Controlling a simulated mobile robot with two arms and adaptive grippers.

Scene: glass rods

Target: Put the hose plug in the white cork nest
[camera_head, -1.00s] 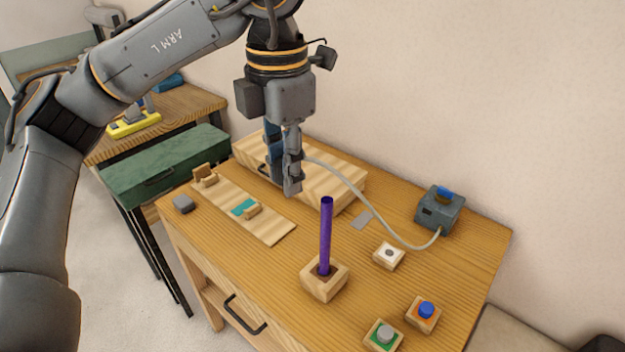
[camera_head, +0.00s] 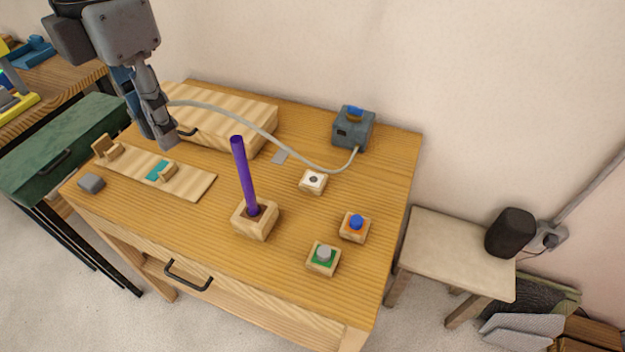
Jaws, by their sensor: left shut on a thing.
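My left gripper (camera_head: 158,138) is at the upper left, above the table near the striped wooden case. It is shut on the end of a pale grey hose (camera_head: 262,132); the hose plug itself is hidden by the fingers. The hose runs in a curve to a dark grey box (camera_head: 352,130) at the back right of the table. The white cork nest (camera_head: 313,182), a small wooden block with a white top and a dark round spot, stands right of the middle, well to the right of the gripper. My right gripper is not in view.
A purple rod (camera_head: 244,178) stands upright in a wooden block (camera_head: 255,220). Two small blocks, one with a blue knob (camera_head: 355,222) and one with a grey knob (camera_head: 323,254), stand at front right. A wooden board (camera_head: 190,186) and the striped case (camera_head: 228,115) lie to the left.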

